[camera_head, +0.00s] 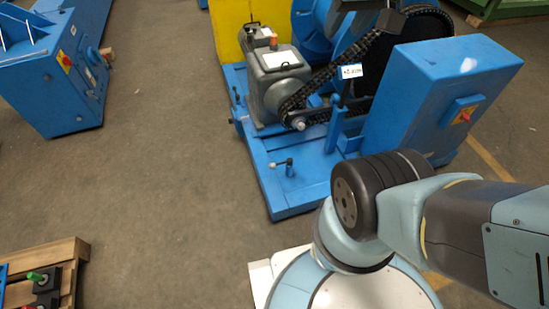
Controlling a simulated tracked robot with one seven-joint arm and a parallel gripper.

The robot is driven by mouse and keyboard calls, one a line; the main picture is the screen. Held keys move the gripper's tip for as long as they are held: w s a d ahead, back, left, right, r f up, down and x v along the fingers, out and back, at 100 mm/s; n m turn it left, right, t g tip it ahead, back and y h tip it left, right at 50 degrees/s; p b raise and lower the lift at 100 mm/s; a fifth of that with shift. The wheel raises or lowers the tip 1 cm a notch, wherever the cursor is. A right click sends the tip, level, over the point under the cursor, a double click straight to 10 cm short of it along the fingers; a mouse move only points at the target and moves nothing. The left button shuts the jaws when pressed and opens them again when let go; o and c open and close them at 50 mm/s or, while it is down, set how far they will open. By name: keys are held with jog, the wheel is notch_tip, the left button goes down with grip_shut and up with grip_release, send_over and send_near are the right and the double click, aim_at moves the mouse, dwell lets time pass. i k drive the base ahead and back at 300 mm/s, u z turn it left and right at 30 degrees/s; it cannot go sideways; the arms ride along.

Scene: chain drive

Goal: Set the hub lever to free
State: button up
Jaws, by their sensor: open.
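A blue chain-drive machine (285,203) stands at the upper middle. A black chain (328,78) runs on it from a small lower sprocket with a light hub (298,123) up to a large dark wheel (412,55). I cannot tell whether this is the hub lever, nor read any free mark. My arm (460,225) crosses the lower right and runs out of the right edge. My gripper is outside the picture.
A blue cabinet (425,95) with a red switch stands at the machine's right. A grey motor (278,85) and a yellow panel (228,25) are behind. Another blue machine (60,85) is upper left. A wooden pallet (68,265) is lower left. The floor between is clear.

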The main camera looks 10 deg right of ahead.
aim_at(281, 163)
jog(key=z, duration=1.9)
jog(key=k, duration=0.9)
jog(key=u, duration=1.95)
jog(key=i, duration=1)
jog(key=u, duration=0.1)
